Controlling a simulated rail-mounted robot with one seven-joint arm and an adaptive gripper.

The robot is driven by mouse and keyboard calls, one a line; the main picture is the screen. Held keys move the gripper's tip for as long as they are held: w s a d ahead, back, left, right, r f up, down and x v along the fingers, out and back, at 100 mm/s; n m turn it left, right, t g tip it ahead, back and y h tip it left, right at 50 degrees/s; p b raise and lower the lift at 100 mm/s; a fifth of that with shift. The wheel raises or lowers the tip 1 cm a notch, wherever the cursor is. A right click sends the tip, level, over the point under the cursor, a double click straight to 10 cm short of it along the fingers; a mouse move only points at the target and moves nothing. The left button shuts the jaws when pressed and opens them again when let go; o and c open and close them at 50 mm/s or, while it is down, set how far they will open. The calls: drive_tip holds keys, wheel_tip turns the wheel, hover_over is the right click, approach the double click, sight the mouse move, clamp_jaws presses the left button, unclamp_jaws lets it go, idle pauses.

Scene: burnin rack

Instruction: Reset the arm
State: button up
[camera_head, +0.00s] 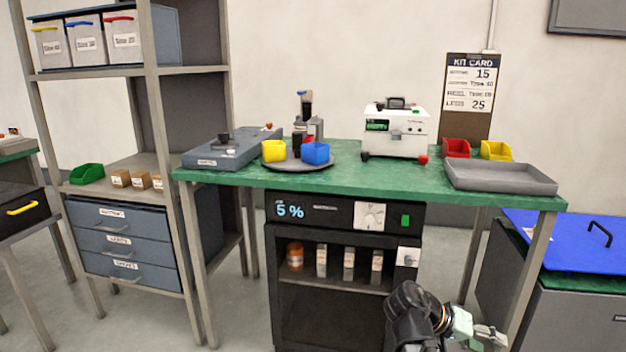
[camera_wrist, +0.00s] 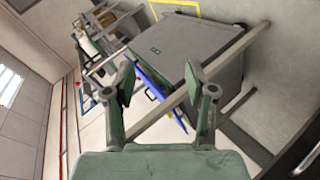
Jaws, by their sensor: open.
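My gripper (camera_head: 488,336) is at the lower right of the head view, in front of the green-topped table and below its top. In the wrist view my gripper (camera_wrist: 166,92) shows its two fingers spread wide apart, with nothing between them. The wrist view is tilted; beyond the fingers are a grey cabinet (camera_wrist: 190,45) and a blue panel (camera_wrist: 152,82). My arm is bent low beside the black dry cabinet (camera_head: 345,218) under the table.
The green table (camera_head: 400,181) holds a grey tray (camera_head: 500,178), a white machine (camera_head: 396,130), a round tray (camera_head: 290,165) with bins, and a grey-blue unit (camera_head: 232,148). A shelf rack (camera_head: 190,70) stands left. A blue-lidded chest (camera_head: 570,240) stands right, close to my gripper.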

drive_tip(key=shift+s+d+m+g+y, duration=1.1)
drive_tip(key=shift+s+d+m+g, duration=1.4)
drive_tip(key=shift+s, duration=2.35)
drive_tip(key=a+f+n+t+y+p, duration=0.1)
drive_tip(key=a+f+n+y+p, duration=0.1)
drive_tip(key=a+f+n+p, duration=0.4)
drive_tip(key=a+f+n+t+y+p, duration=0.1)
drive_tip(key=a+f+n+y+p, duration=0.3)
drive_tip(key=f+p, duration=0.7)
drive_tip(key=s+a+f+g+y+p, duration=0.1)
drive_tip(key=s+a+f+y+p, duration=0.1)
drive_tip(key=s+a+p, duration=0.5)
drive_tip(key=s+a+f+g+y+p, duration=0.1)
drive_tip(key=s+a+f+y+p, duration=0.1)
drive_tip(key=s+a+p, duration=0.6)
drive_tip(key=s, duration=0.4)
drive_tip(key=shift+s+a+n+g, duration=0.3)
drive_tip(key=shift+n+g, duration=0.1)
